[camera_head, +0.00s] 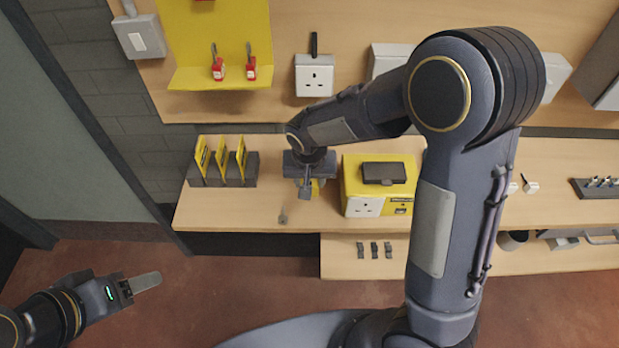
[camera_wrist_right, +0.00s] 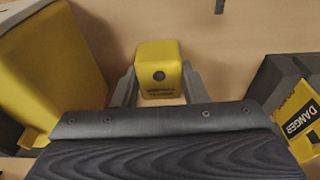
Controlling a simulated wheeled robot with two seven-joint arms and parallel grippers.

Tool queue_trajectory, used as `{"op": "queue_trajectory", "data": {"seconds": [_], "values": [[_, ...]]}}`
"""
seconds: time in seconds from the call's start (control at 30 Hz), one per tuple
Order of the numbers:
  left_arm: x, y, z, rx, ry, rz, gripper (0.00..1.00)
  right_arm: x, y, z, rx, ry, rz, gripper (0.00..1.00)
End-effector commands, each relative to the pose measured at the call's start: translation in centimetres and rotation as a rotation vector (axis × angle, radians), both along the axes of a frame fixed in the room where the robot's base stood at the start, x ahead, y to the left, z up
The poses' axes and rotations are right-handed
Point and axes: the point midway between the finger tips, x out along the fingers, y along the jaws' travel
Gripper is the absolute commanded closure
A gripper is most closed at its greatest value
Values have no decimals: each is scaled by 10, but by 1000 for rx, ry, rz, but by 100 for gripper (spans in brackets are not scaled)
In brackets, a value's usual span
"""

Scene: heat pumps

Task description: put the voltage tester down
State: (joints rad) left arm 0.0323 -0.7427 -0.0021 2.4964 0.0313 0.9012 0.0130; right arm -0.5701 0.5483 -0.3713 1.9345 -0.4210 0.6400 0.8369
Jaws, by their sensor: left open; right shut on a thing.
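The voltage tester (camera_wrist_right: 158,70) shows in the right wrist view as a small yellow block with dark lettering and a dark round spot. My right gripper (camera_wrist_right: 158,88) is shut on it, a finger on each side. In the head view my right gripper (camera_head: 307,190) is over the bench, between the tag rack and the yellow box, with a bit of yellow showing beside it. I cannot tell whether the tester touches the bench. My left gripper (camera_head: 145,283) is open and empty, low at the left over the floor, away from the bench.
The wooden bench (camera_head: 240,212) carries a rack of yellow tags (camera_head: 222,170) left and a yellow box with a socket (camera_head: 365,187) right. A small grey piece (camera_head: 283,219) lies near the front edge. Several small grey parts (camera_head: 374,250) sit on the lower shelf.

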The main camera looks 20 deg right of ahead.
Motion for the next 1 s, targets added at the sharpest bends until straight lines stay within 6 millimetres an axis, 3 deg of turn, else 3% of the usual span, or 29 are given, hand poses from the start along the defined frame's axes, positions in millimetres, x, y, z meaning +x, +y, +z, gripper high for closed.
{"op": "queue_trajectory", "data": {"seconds": [0.03, 0.17, 0.57, 1.0], "values": [[0, 0, 0, 0, 0, 0, 44, 0, 0, 0, -1, 1, 0, 57], [0, 0, 0, 0, 0, 0, 44, 0, 0, 0, -1, 1, 0, 40], [0, 0, 0, 0, 0, 0, 44, -1, 1, 8, 1, -2, 0, 39], [0, 0, -3, 0, 0, 0, 44, -18, 6, 93, 3, -4, 2, 39]]}}
